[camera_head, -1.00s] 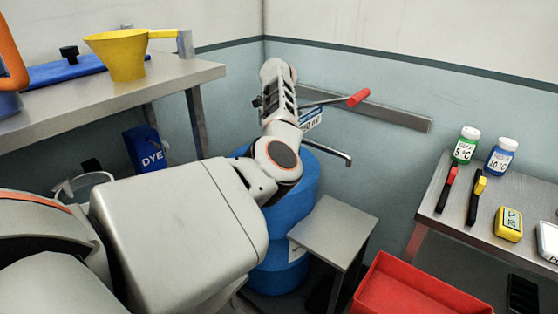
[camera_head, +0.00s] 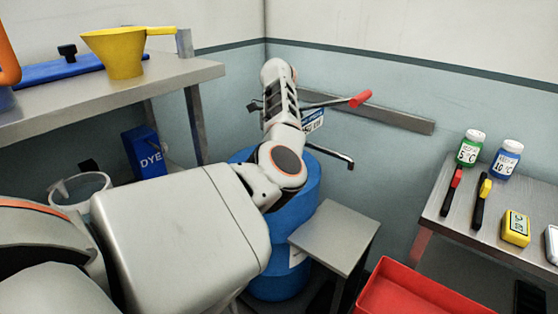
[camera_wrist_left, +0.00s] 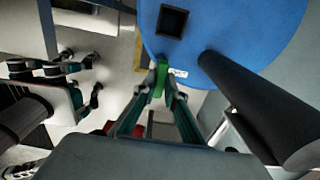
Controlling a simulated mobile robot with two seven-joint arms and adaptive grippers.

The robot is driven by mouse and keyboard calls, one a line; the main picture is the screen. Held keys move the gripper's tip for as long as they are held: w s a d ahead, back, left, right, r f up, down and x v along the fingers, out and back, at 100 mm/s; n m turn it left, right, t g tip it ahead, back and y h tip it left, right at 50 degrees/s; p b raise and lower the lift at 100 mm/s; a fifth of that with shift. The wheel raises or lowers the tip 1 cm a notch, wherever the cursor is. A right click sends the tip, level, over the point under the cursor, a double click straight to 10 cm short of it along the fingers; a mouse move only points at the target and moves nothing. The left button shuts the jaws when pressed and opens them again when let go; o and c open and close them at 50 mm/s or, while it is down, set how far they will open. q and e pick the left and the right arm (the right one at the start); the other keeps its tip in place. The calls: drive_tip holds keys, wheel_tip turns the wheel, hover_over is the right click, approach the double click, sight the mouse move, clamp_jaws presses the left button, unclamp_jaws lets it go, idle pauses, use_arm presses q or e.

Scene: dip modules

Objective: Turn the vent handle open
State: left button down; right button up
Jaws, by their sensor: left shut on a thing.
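A blue drum (camera_head: 290,210) stands in the corner. A pump with a red-gripped lever (camera_head: 360,98) and a bent metal spout (camera_head: 335,152) is above it, partly hidden by my left arm. In the left wrist view the drum's blue top (camera_wrist_left: 225,25) has a dark square opening (camera_wrist_left: 172,21). My left gripper (camera_wrist_left: 160,88) is over the drum's edge, its fingers shut on a narrow green piece, which I take for the vent handle (camera_wrist_left: 161,75). Its turned angle is hard to tell. The head view hides the fingertips behind my arm. My right gripper is not in view.
A dark pipe (camera_wrist_left: 255,105) stands close right of the fingers in the wrist view. A grey stand (camera_head: 335,236) is beside the drum, with a red bin (camera_head: 400,290) in front. Metal benches (camera_head: 160,85) and (camera_head: 455,225) flank it at left and right.

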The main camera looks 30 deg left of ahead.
use_arm(q)
drive_tip(key=shift+r, duration=0.1)
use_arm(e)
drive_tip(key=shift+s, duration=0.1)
use_arm(q)
drive_tip(key=c, duration=2.2)
unclamp_jaws()
drive_tip(key=shift+o, duration=0.6)
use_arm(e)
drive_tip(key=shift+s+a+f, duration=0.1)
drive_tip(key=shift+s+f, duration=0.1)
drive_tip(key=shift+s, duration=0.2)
use_arm(q)
drive_tip(key=shift+r, duration=0.1)
wheel_tip(320, 180, up, 12)
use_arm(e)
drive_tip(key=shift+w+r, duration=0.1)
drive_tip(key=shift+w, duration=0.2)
